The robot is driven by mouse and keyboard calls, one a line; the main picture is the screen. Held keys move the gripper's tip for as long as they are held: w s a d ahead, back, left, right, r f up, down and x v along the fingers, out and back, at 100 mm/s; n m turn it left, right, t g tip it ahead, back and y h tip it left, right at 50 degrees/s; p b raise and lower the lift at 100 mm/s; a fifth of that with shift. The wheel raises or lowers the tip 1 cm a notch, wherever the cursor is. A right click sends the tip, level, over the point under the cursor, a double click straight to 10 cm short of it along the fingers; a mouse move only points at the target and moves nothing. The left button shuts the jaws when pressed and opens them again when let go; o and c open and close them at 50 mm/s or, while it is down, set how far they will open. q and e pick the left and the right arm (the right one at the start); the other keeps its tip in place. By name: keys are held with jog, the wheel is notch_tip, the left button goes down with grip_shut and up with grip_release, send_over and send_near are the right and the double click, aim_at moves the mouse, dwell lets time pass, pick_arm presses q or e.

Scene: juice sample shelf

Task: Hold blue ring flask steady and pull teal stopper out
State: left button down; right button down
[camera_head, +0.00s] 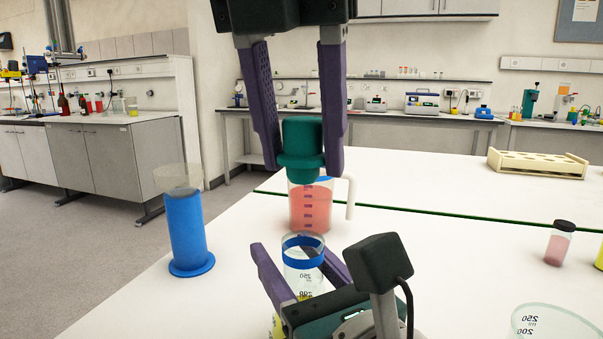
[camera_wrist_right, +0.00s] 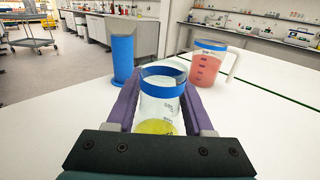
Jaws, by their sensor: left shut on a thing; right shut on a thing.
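The teal stopper (camera_head: 302,150) is in the air in the head view, between the purple fingers of my left gripper (camera_head: 305,160), which is shut on it. The blue ring flask (camera_head: 302,262) is upright below it, with a blue band near its open mouth. My right gripper (camera_head: 302,262) is shut around the flask. In the right wrist view the flask (camera_wrist_right: 160,100) sits between the purple fingers of my right gripper (camera_wrist_right: 158,110), with yellow liquid at its bottom. The stopper is apart from the flask, with a clear gap between them. The flask's lower part is partly hidden by my right gripper.
A jug of pink liquid (camera_head: 310,208) stands just behind the flask. A blue cylinder (camera_head: 186,235) stands to the left. A dark-capped vial (camera_head: 560,243), a clear beaker (camera_head: 552,322) and a cream rack (camera_head: 537,165) are to the right. The white table between is clear.

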aim_at(304, 118)
pick_arm(q)
jog(key=shift+r, duration=1.45)
pick_arm(e)
jog(key=shift+c, duration=1)
grip_release()
